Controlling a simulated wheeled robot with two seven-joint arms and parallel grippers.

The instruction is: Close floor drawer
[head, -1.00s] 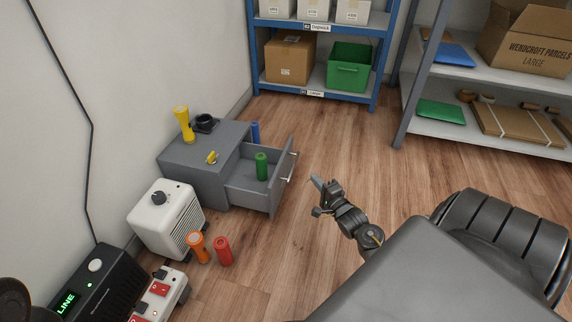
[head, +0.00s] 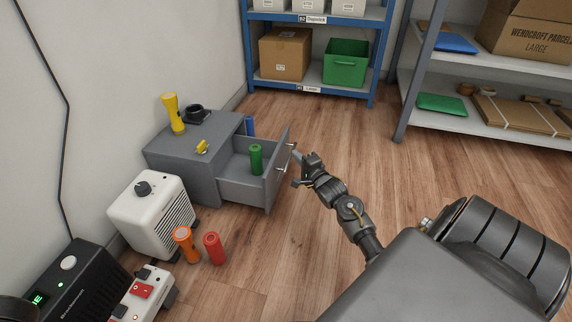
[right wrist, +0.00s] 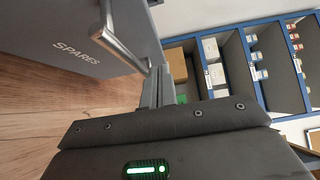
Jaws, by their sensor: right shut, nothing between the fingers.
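The floor drawer (head: 240,192) is pulled out of a low grey cabinet (head: 185,165). A green cylinder (head: 256,160) stands inside the open drawer. The drawer front carries a metal handle (head: 287,158). My right gripper (head: 299,160) is shut and empty, right by the handle on the outer side of the drawer front. In the right wrist view the shut fingers (right wrist: 157,88) are close to the handle (right wrist: 125,45) and to the drawer front marked SPARES (right wrist: 75,25); whether they touch is unclear.
A yellow flashlight (head: 172,113) and a dark round object (head: 194,113) are on the cabinet. A white heater (head: 150,215), an orange flashlight (head: 186,243) and a red cylinder (head: 213,248) stand in front. A blue shelf (head: 315,92) is behind. Floor right of the drawer is clear.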

